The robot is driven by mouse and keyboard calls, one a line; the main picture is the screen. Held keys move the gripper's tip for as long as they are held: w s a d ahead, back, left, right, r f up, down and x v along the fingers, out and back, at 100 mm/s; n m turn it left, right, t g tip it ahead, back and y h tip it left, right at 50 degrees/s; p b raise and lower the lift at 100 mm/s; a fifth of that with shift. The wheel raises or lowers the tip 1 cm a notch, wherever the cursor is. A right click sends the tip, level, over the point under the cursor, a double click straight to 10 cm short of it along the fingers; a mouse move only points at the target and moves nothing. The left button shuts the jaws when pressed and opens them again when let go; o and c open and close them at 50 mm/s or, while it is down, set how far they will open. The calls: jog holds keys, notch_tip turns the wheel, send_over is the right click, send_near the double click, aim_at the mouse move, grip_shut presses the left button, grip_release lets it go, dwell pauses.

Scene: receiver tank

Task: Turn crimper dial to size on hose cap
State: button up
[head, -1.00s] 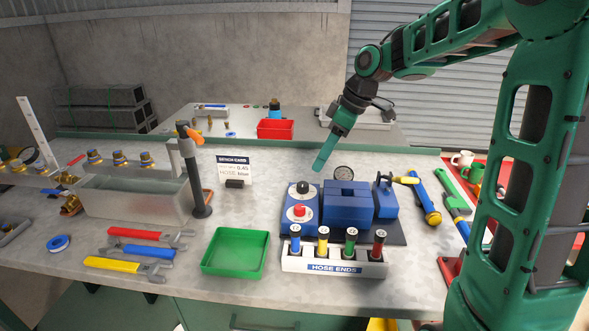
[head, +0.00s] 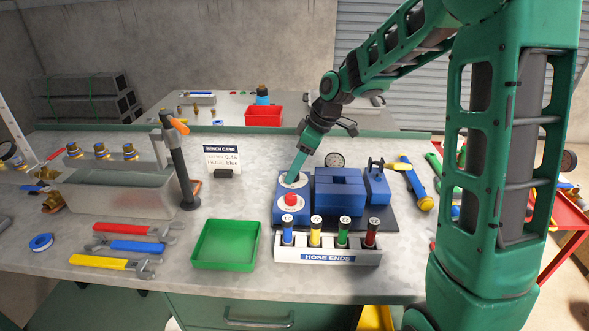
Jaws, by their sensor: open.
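The blue crimper (head: 339,203) stands on the bench on a dark base. Its control box at left has a white round dial face (head: 302,181) on top and a red button (head: 291,199) in front. My gripper (head: 290,179) points down at the dial, its fingertips over the dial face. The fingers hide the black knob, and I cannot tell if they touch it. The gripper is open. The hose ends rack (head: 314,258) in front holds blue (head: 287,236), yellow (head: 315,236), green (head: 343,238) and red hose ends (head: 371,238).
A green tray (head: 226,244) sits left of the rack. A dark post with an orange top (head: 180,165) stands farther left. A round gauge (head: 334,160) is behind the crimper, and a yellow-blue tool (head: 416,184) lies right.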

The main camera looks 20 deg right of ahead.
jog(key=shift+f, duration=0.15)
jog(key=shift+c, duration=0.3)
jog(key=c, duration=1)
jog(key=shift+m, duration=0.4)
jog(key=m, duration=0.2)
jog(key=m+t+h, duration=0.1)
jog(key=m, duration=0.1)
jog(key=shift+s+a+m+t+h, duration=0.1)
jog(key=shift+a+m+t+h, duration=0.05)
jog(key=shift+m+t+h, duration=0.15)
jog(key=m+h, duration=0.1)
jog(key=m, duration=0.2)
jog(key=m+h, duration=0.1)
jog(key=m, duration=0.1)
jog(key=shift+a+m+t, duration=0.15)
jog(key=shift+m+t, duration=0.15)
jog(key=shift+m, duration=0.1)
